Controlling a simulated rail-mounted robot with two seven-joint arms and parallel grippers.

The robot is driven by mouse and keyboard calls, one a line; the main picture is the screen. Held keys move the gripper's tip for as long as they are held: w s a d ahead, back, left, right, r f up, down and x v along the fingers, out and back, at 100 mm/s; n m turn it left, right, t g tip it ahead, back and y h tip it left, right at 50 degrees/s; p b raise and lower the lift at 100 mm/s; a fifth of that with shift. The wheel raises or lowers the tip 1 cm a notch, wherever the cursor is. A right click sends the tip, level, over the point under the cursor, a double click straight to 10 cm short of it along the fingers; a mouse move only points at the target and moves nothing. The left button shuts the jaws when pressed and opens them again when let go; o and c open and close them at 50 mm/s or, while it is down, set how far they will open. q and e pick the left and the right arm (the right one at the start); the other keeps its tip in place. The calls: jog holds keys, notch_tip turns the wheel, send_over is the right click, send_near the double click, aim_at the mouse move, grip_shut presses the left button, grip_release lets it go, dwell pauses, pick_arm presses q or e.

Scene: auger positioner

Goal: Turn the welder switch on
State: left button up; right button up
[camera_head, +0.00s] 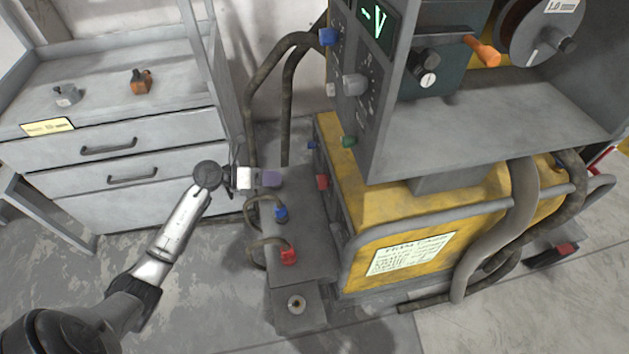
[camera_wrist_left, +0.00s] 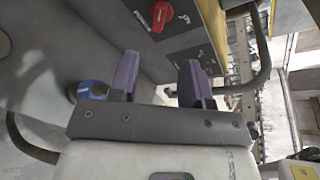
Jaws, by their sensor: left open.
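The yellow welder (camera_head: 405,215) stands at the centre right in the head view. A red rotary knob, which looks like the welder switch (camera_head: 322,182), sits on its left face. In the wrist view the red switch (camera_wrist_left: 162,16) shows at the top on a dark panel with a white label. My left gripper (camera_head: 272,178) is left of the switch and apart from it, over the grey front base. In the wrist view my left gripper (camera_wrist_left: 160,80) is open, with nothing between its two purple-grey fingers. My right gripper is in neither view.
A blue plug (camera_head: 281,213) and a red plug (camera_head: 288,256) with dark cables are on the base below my gripper. A grey drawer cabinet (camera_head: 120,150) stands at the left.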

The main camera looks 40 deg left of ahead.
aim_at(323, 181)
pick_arm(q)
jog(key=b+x, duration=0.4)
jog(key=x, duration=0.8)
jog(key=shift+w+d+b, duration=0.25)
jog(key=shift+w+b, duration=0.1)
jog(key=shift+b, duration=0.05)
jog(key=shift+c, duration=0.2)
grip_shut()
